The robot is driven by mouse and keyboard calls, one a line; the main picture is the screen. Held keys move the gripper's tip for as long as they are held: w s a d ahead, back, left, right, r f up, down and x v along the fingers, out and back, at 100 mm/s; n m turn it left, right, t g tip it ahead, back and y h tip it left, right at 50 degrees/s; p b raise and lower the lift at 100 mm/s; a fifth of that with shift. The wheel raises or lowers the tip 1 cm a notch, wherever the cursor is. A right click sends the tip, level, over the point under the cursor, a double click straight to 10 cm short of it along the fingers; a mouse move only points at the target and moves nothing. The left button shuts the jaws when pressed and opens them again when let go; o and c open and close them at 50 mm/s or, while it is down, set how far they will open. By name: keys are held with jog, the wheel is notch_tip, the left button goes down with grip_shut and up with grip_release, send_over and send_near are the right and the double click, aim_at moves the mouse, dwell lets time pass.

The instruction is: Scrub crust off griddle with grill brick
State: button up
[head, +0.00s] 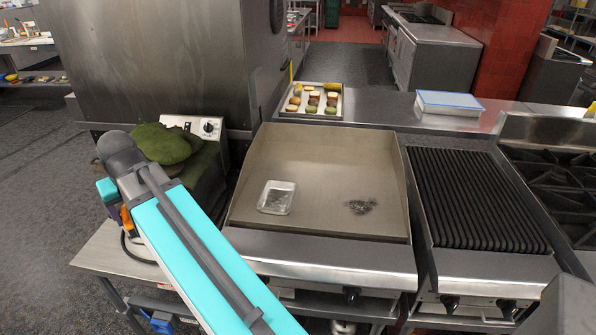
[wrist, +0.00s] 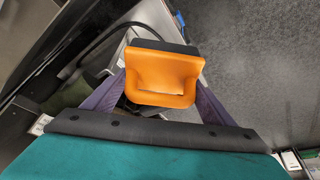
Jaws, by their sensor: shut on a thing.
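The griddle (head: 322,165) is a flat steel plate with raised walls, in the middle of the head view. A dark patch of crust (head: 361,206) lies on its right front part. My gripper (wrist: 163,92) is shut on the orange holder of the grill brick (wrist: 163,75), with a purple finger on each side. A dark block edge shows along the holder's far side. In the head view, a bit of the orange holder (head: 127,218) shows left of the griddle, mostly hidden by my arm. The brick is apart from the griddle.
A clear tub (head: 276,197) stands on the griddle's left part. Green cloths (head: 163,144) lie by an appliance with a dial (head: 208,127). A ribbed grill (head: 474,200) adjoins on the right. A pastry tray (head: 282,112) and a blue-lidded box (head: 450,103) stand behind.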

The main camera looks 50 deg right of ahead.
jog(key=s+d+f+m+g+h+p, duration=0.1)
jog(key=s+d+m, duration=0.2)
jog(key=d, duration=0.7)
jog(key=s+d+m+h+p, duration=0.1)
jog(key=s+d+m, duration=0.2)
jog(key=d, duration=0.7)
jog(key=s+d+f+m+g+h+p, duration=0.1)
jog(key=s+d+m+p, duration=0.2)
jog(key=d, duration=0.7)
jog(key=s+d+f+m+g+p, duration=0.2)
jog(key=s+d+m, duration=0.6)
jog(key=s+d, duration=1.3)
jog(key=shift+s+d+f+m+g+h, duration=0.3)
jog(key=shift+s+f+g, duration=0.25)
jog(key=shift+s, duration=0.9)
